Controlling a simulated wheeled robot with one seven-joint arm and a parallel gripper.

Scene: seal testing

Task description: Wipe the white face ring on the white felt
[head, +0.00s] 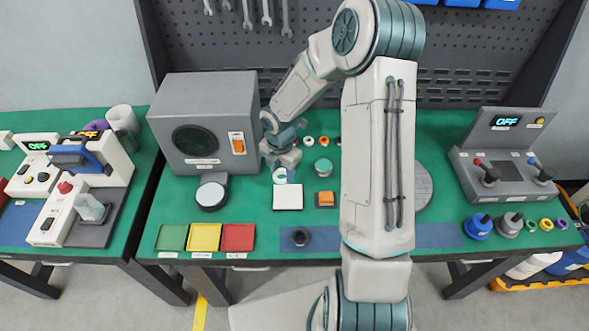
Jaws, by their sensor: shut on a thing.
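My gripper (281,168) points down near the middle of the green bench and is shut on a small white ring, the white face ring (280,177). The fingers and wrist partly cover the ring. The ring shows just behind the felt's back edge. I cannot tell from this view how high the ring is above the bench.
A grey box machine (205,115) stands close left of my gripper. A round grey-rimmed pad (211,196) lies left of the felt. Green, yellow and red trays (204,249) line the front.

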